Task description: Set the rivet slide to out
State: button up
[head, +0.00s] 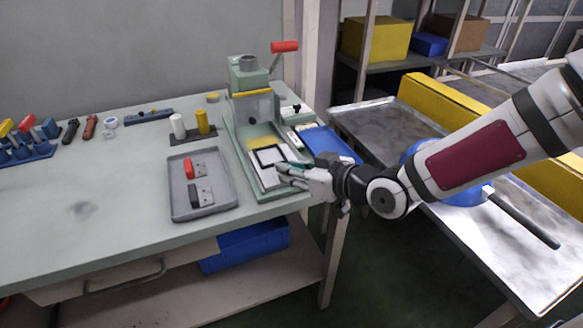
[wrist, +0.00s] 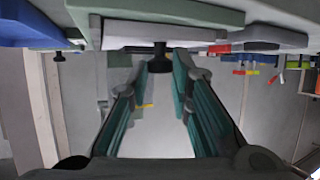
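The rivet press (head: 250,85) is pale green, with a red-tipped lever, at the right end of the workbench. Its slide is a white plate (head: 268,179) with a black square frame, lying on the green base (head: 293,195) in front of the press. My gripper (head: 284,173) is at the plate's front right. In the wrist view, which looks upside down, the white plate (wrist: 190,35) carries a black knob (wrist: 160,62). My gripper's fingers (wrist: 160,74) are open, one to each side of the knob in the picture. I cannot tell whether they touch it.
A grey tray (head: 180,212) with red and black pieces lies left of the press. White and yellow cylinders (head: 200,122) stand behind it. A blue tray (head: 330,143) lies right of the press. A metal conveyor (head: 440,225) with a blue pan is at the right.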

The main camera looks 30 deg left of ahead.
jog(key=o, duration=0.4)
jog(key=shift+s+f, duration=0.1)
jog(key=shift+s, duration=0.05)
jog(key=shift+o, duration=0.2)
jog(key=v, duration=1.2)
